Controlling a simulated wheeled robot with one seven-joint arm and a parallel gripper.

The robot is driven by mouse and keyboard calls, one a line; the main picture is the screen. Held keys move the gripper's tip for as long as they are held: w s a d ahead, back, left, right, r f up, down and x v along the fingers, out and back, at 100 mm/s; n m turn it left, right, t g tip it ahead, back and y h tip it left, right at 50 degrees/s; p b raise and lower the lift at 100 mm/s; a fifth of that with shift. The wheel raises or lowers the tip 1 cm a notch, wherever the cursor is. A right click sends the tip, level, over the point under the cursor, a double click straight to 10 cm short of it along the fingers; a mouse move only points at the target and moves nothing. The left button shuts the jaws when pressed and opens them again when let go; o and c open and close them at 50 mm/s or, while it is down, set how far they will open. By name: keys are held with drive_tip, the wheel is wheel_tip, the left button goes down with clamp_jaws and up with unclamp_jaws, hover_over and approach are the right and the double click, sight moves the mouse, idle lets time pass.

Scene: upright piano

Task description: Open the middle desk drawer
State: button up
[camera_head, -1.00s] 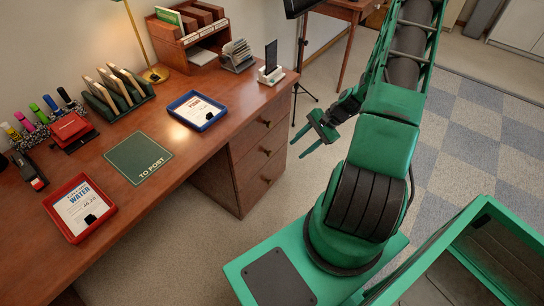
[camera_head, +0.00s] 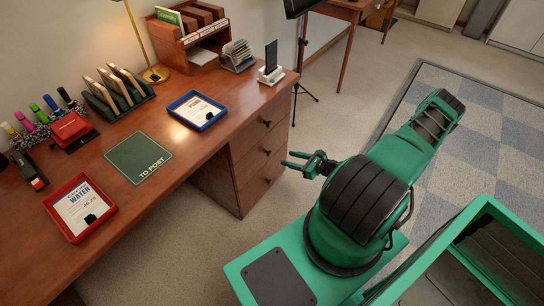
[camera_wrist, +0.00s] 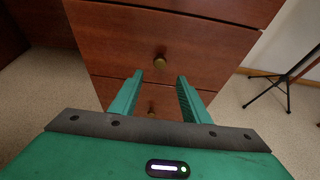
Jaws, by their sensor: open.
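My gripper (camera_head: 287,159) is open and empty, a short way to the right of the drawer fronts. Its two green fingers also show in the wrist view (camera_wrist: 161,79), spread apart and pointing at the drawers. A gap seems to remain between fingertips and knob.
The top drawer (camera_head: 250,136) and bottom drawer (camera_head: 254,189) are also shut. The bottom knob (camera_wrist: 151,105) shows between my fingers. The desk top (camera_head: 225,140) overhangs nearby and carries trays and a phone stand. A black tripod (camera_head: 303,70) stands behind the desk's end. Floor beside the drawers is clear.

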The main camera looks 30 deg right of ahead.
sight(271, 154)
drive_tip(key=x, duration=1)
drive_tip(key=shift+w+a+f, duration=0.1)
drive_tip(key=shift+w+f, duration=0.05)
drive_tip(key=shift+w, duration=0.1)
